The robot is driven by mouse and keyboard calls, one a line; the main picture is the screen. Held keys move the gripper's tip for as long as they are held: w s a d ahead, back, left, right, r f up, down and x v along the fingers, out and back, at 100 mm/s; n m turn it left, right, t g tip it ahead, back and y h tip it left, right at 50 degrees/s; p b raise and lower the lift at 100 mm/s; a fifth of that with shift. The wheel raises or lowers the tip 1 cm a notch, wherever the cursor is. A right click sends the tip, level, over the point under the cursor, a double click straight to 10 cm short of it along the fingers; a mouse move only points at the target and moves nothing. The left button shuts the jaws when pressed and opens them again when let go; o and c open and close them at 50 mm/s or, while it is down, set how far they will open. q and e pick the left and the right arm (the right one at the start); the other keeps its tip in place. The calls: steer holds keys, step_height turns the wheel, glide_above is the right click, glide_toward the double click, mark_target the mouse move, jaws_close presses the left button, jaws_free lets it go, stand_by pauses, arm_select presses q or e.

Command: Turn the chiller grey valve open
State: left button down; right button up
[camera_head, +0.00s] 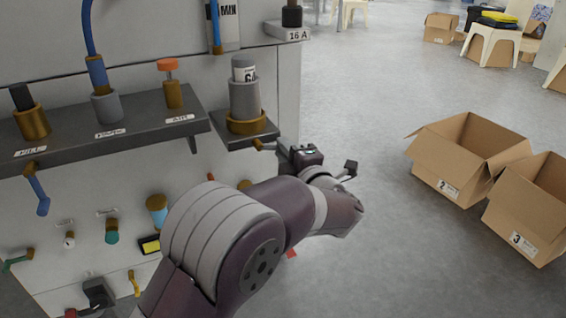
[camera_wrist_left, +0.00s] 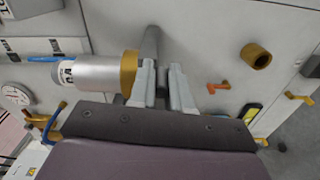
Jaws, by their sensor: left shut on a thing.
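A grey cylinder (camera_head: 244,98) with a white label and a brass collar stands upright on a small dark shelf (camera_head: 224,132) on the machine's right side. It also shows lying sideways in the left wrist view (camera_wrist_left: 97,75). A small brass handle (camera_head: 260,144) sticks out below the shelf.
A longer shelf (camera_head: 120,122) with several fittings runs to the left. Several small valves and ports, including a blue handle (camera_head: 40,196), sit on the panel below. Open cardboard boxes (camera_head: 456,165) stand at the right. The floor between machine and boxes is clear.

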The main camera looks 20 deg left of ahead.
arm_select(q)
steer(key=shift+d+r+n+b, duration=0.1)
steer(key=shift+r+n+b, duration=0.35)
steer(key=shift+n, duration=0.4)
steer(key=shift+r+n+b, duration=0.25)
steer(key=shift+n+b, duration=0.25)
steer(key=shift+n, duration=0.35)
steer(key=c, duration=1.1)
jaws_free()
steer(key=shift+r, duration=0.1)
steer(key=shift+s+d+r+p, duration=0.15)
steer(key=shift+s+d+p, duration=0.05)
steer(key=shift+d+p, duration=0.15)
steer(key=p+v, duration=0.4)
steer(key=v, duration=0.7)
steer(key=shift+s+d, duration=0.3)
